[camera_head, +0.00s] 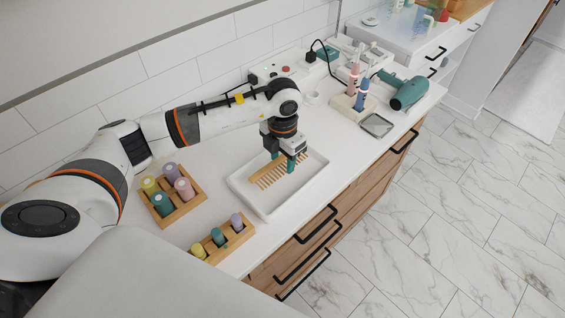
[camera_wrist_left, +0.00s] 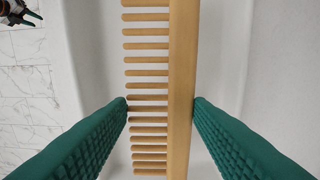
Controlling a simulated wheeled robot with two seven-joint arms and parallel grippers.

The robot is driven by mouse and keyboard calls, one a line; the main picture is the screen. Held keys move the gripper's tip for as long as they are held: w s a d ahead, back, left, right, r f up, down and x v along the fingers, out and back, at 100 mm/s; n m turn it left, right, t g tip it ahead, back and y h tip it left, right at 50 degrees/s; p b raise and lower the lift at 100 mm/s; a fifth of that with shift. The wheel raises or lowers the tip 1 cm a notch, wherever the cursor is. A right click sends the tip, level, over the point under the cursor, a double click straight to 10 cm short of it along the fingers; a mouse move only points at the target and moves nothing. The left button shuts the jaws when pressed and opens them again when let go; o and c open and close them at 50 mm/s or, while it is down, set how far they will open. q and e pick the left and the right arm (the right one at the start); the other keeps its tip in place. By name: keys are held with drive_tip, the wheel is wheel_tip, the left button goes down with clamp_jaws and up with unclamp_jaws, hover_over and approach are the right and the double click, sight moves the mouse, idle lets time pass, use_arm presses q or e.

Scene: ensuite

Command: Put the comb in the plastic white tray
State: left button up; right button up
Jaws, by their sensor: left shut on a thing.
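The wooden comb (camera_head: 271,177) is light tan with a row of teeth along one side. In the head view it is over the inside of the white plastic tray (camera_head: 249,203). My left gripper (camera_head: 288,161) reaches down to the comb. In the left wrist view, its two green fingertips (camera_wrist_left: 160,102) close on the comb (camera_wrist_left: 182,60), one at the teeth and one at the spine. The white tray (camera_wrist_left: 230,50) lies behind it. I cannot tell whether the comb touches the tray floor.
Two wooden holders with bottles, a larger one (camera_head: 159,217) and a smaller one (camera_head: 216,257), stand left of the tray. A teal hair dryer (camera_head: 408,93), a toothbrush holder (camera_head: 346,107) and a dark square item (camera_head: 377,125) are at the right. Bare counter lies between.

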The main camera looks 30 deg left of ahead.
sight(283, 164)
use_arm(q)
wheel_tip(283, 164, down, 3)
drive_tip(key=shift+d+f+p, duration=0.1)
drive_tip(key=shift+p, duration=0.25)
drive_tip(key=shift+f, duration=0.1)
drive_tip(key=shift+f, duration=0.2)
drive_tip(key=o, duration=0.9)
drive_tip(key=shift+o, duration=0.2)
drive_tip(key=shift+r, duration=0.2)
drive_tip(key=shift+r, duration=0.25)
wheel_tip(283, 164, up, 12)
drive_tip(key=b, duration=0.2)
drive_tip(key=shift+f, duration=0.2)
